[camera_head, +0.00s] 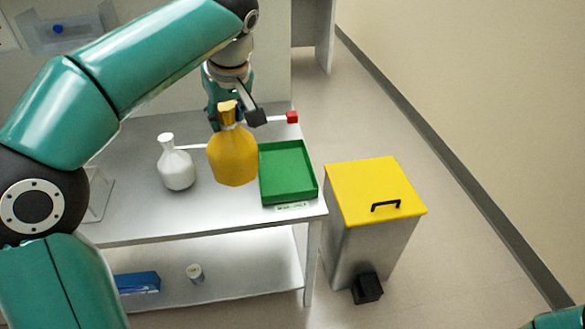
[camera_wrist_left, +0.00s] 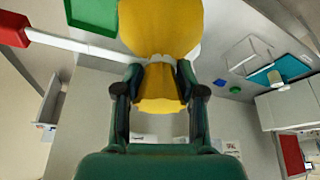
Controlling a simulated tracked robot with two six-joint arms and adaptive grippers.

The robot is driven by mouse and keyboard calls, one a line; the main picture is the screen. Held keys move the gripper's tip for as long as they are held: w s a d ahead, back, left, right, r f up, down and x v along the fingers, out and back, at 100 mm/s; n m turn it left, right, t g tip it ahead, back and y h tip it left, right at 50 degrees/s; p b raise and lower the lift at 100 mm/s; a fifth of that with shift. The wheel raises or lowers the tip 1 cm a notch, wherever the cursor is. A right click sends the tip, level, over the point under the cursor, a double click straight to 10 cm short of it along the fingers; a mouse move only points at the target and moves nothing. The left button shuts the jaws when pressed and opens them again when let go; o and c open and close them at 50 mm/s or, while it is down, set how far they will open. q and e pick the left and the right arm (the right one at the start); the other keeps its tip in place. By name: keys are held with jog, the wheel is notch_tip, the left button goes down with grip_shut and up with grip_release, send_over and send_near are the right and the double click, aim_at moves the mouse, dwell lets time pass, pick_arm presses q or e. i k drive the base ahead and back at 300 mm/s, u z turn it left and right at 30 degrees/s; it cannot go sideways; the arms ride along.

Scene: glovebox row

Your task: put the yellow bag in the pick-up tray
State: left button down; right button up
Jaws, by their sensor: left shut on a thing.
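The yellow bag (camera_head: 233,157) hangs upright from my left gripper (camera_head: 226,104), which is shut on its gathered neck. The bag is in front of and just left of the green tray (camera_head: 288,172), and appears to be above the table. In the left wrist view the yellow bag (camera_wrist_left: 160,85) sits between the two fingers (camera_wrist_left: 159,88). The green tray lies on the table's right end, looks empty, and has a label on the table at its front edge. A corner of the tray (camera_wrist_left: 92,14) shows in the left wrist view. My right gripper is out of view.
A white bag or bottle-shaped item (camera_head: 176,168) stands on the metal table (camera_head: 140,215) left of the yellow bag. A red-tipped white bar (camera_head: 291,117) is behind the tray. A yellow-lidded bin (camera_head: 375,190) stands right of the table. A blue box (camera_head: 137,282) is on the lower shelf.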

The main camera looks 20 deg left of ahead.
aim_at(283, 166)
jog(key=i, duration=0.85)
jog(key=u, duration=0.05)
